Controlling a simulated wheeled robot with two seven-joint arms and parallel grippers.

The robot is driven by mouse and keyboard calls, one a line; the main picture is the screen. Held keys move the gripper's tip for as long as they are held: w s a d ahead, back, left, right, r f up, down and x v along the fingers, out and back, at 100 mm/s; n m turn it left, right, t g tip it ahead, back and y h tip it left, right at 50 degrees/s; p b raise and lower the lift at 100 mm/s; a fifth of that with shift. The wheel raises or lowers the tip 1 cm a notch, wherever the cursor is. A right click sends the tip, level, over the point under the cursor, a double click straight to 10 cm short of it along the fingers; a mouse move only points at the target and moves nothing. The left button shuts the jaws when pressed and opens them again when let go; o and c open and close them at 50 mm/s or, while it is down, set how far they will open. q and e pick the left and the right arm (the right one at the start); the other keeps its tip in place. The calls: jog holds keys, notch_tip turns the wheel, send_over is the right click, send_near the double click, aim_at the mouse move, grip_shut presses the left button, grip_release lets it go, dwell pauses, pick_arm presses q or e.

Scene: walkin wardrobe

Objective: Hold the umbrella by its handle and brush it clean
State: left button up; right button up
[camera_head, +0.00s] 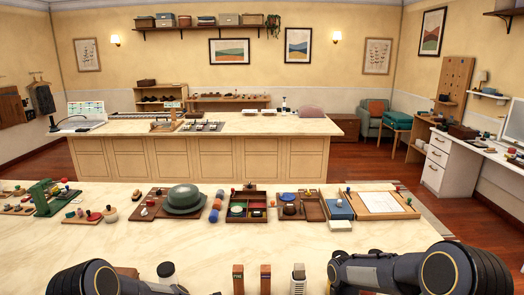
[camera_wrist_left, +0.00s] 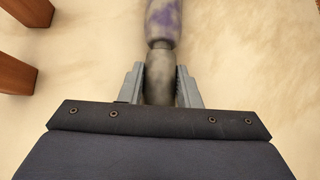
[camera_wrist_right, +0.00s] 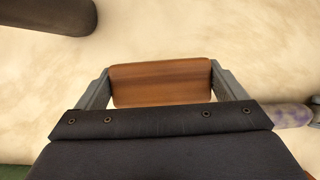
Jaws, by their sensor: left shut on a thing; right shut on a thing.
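My left gripper (camera_wrist_left: 160,72) is shut on the grey-brown handle of the umbrella (camera_wrist_left: 164,18) in the left wrist view. The umbrella's rolled cover is pale grey with purple patches and runs away from the fingers, out of the top of the frame. My right gripper (camera_wrist_right: 160,70) is shut on a brown wooden block, which looks like the back of the brush (camera_wrist_right: 160,84). Its bristles are hidden. A purple-grey piece of the umbrella shows at the right edge of the right wrist view (camera_wrist_right: 290,115), apart from the brush. In the head view both grippers are out of sight.
The pale worktop (camera_head: 120,255) has two small wooden posts (camera_head: 238,280) (camera_head: 265,280) at its front. Along its far side stand a green-grey hat (camera_head: 184,198), a divided box (camera_head: 247,205) and a framed board (camera_head: 380,202). The middle strip is clear.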

pick_arm(q)
jog(key=o, duration=1.1)
jog(key=shift+c, duration=0.2)
jog(key=shift+a, duration=0.1)
jog(key=b+v, duration=0.2)
jog(key=v, duration=1)
pick_arm(e)
notch_tip(320, 180, down, 2)
jog(key=shift+f, duration=0.1)
